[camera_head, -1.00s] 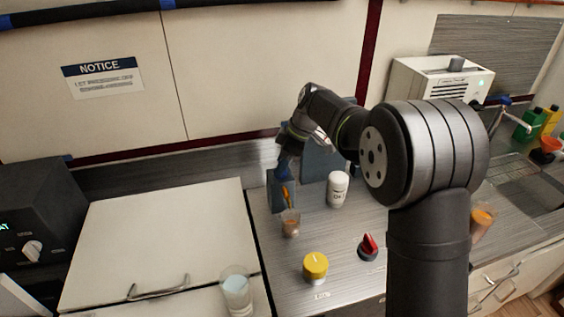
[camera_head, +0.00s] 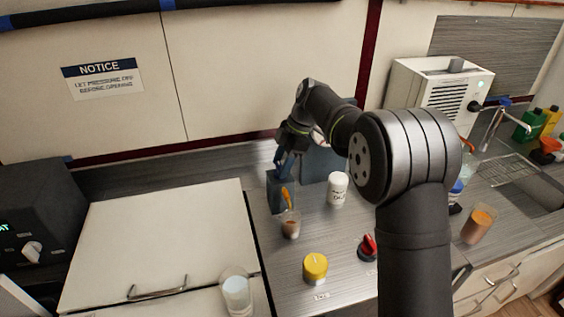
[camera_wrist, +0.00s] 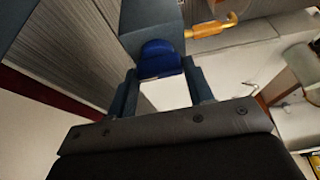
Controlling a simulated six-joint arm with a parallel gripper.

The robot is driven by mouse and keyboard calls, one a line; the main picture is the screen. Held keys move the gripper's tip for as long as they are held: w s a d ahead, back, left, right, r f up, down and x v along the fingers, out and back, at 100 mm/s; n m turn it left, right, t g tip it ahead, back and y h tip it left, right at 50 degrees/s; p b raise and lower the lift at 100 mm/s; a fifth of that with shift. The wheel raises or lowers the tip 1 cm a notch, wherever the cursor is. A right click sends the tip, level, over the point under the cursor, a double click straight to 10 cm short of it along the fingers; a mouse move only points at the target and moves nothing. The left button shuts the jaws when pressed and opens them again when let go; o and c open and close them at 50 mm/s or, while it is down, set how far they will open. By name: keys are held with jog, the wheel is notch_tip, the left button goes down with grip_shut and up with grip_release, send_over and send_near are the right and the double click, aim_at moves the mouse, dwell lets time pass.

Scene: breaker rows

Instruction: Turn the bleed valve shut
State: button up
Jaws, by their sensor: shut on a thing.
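A dark blue-grey post (camera_head: 277,194) stands at the back of the counter, with an orange lever (camera_head: 286,198) on its side. The lever also shows in the wrist view (camera_wrist: 210,29). In the wrist view a rounded blue knob (camera_wrist: 160,58) sits at the end of the post. My gripper (camera_head: 284,160) is at the top of the post. Its two blue-grey fingers (camera_wrist: 160,72) are on either side of the blue knob and shut on it. Which part is the bleed valve is not labelled in view.
A cup with brown contents (camera_head: 291,228) stands close in front of the post, a white jar (camera_head: 338,188) to its right. A glass (camera_head: 237,291) stands at front left.

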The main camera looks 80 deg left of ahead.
jog(key=shift+c, duration=0.2)
jog(key=o, duration=1)
jog(key=v, duration=1.7)
jog(key=shift+r, duration=0.25)
jog(key=x, duration=1.7)
jog(key=shift+f, duration=0.3)
